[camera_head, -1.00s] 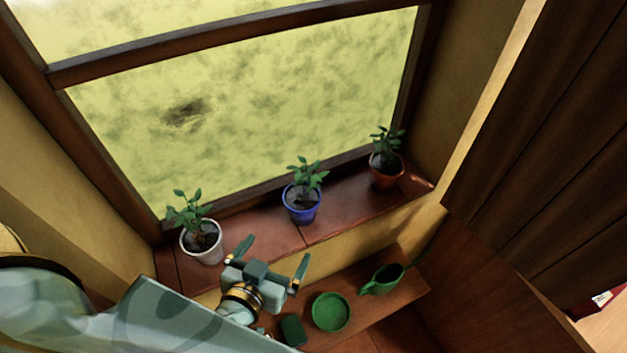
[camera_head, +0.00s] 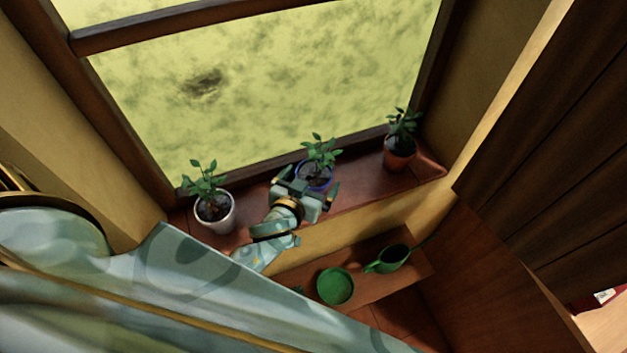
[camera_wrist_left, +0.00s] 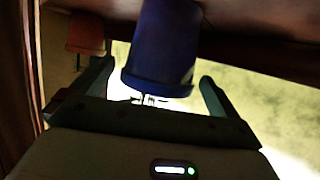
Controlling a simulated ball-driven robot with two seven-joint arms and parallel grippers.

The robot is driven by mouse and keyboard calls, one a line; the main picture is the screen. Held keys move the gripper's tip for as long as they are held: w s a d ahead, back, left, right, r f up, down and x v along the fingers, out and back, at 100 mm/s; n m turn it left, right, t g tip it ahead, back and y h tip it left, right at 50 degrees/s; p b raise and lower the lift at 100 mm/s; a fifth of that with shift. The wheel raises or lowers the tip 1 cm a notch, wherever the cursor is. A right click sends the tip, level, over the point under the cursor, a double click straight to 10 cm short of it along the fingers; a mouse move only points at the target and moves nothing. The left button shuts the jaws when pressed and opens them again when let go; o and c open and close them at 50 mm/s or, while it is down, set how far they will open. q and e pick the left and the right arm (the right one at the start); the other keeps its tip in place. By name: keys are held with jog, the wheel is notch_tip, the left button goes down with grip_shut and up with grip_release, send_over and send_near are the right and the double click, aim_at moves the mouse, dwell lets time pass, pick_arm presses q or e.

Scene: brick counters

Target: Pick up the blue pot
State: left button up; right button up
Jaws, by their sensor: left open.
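The blue pot (camera_head: 316,181) with a green plant (camera_head: 320,151) stands on the windowsill, between a white pot and a terracotta pot. My left gripper (camera_head: 307,183) is at its near side, open, and hides the lower part of the pot in the head view. In the left wrist view the blue pot (camera_wrist_left: 160,50) is large and close, with one finger of the left gripper (camera_wrist_left: 155,80) to each side. No contact between the fingers and the pot is visible. My right gripper is not in view.
The white pot (camera_head: 215,213) stands left on the sill and the terracotta pot (camera_head: 399,157) right. Below the sill, a wooden shelf (camera_head: 305,271) holds a green dish (camera_head: 336,287) and a green watering can (camera_head: 392,259). The window is behind the pots.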

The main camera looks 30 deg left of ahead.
aim_at(317, 170)
pick_arm(q)
jog(key=x, duration=0.2)
jog(key=shift+w+f, duration=0.1)
jog(key=shift+w, duration=0.3)
jog(key=shift+c, duration=0.9)
jog(key=shift+s, duration=0.25)
jog(key=c, duration=1.1)
jog(key=shift+w, duration=0.15)
jog(key=shift+c, duration=1)
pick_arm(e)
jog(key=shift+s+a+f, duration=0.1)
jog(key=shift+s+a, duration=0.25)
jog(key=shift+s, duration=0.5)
